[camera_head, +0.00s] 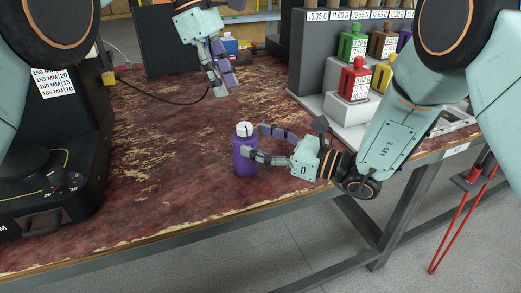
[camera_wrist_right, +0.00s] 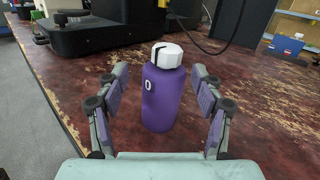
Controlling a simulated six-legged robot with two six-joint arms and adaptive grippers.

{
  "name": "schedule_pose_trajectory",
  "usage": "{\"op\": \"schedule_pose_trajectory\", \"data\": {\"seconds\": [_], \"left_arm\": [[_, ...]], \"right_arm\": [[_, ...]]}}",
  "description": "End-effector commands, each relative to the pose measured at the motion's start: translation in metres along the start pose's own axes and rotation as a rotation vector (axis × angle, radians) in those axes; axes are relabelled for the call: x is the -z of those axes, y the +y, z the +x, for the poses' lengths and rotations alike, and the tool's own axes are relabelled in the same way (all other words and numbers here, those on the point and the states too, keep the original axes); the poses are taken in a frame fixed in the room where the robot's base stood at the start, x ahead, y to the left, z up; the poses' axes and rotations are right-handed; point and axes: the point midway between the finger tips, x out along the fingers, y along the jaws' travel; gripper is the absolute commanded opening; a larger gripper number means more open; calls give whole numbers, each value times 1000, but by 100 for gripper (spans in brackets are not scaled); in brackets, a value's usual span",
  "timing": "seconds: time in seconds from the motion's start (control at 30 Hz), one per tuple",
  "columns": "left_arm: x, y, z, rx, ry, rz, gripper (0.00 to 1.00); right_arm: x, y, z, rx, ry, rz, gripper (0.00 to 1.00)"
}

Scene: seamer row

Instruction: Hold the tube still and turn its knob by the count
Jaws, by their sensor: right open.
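A purple tube (camera_head: 245,158) with a white knob (camera_head: 245,129) on top stands upright on the worn red table near its front edge. In the right wrist view the tube (camera_wrist_right: 162,98) has a white mark on its side, and the faceted white knob (camera_wrist_right: 167,55) carries a dark line. My right gripper (camera_head: 254,143) is open, its fingers reaching to either side of the tube; in the wrist view the tube stands between and beyond the fingertips, with gaps on both sides. My left gripper (camera_head: 220,68) hangs above the table farther back, away from the tube; its finger gap is unclear.
A black machine (camera_head: 50,150) with a dial stands at the left. Coloured bottles, including a red one (camera_head: 354,80) and a green one (camera_head: 352,42), stand on stepped blocks at the back right. A black cable (camera_head: 160,98) lies behind. The table around the tube is clear.

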Motion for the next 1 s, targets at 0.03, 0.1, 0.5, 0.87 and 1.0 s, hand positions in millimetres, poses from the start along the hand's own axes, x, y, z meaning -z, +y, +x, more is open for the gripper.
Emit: {"op": "schedule_pose_trajectory", "data": {"seconds": [0.03, 0.1, 0.5, 0.87, 1.0], "left_arm": [[0, 0, 0, 0, 0, 0, 38], [0, 0, 0, 0, 0, 0, 38], [0, 0, 0, 0, 0, 0, 38], [0, 0, 0, 0, 0, 0, 38], [0, 0, 0, 0, 0, 0, 38]], "right_arm": [[10, 0, 2, 22, 14, 24, 67], [19, -1, 2, 49, 26, 51, 67], [31, -3, 39, 69, 42, 72, 67], [32, -6, 77, 71, 42, 74, 67], [32, -7, 80, 71, 42, 74, 67]]}}
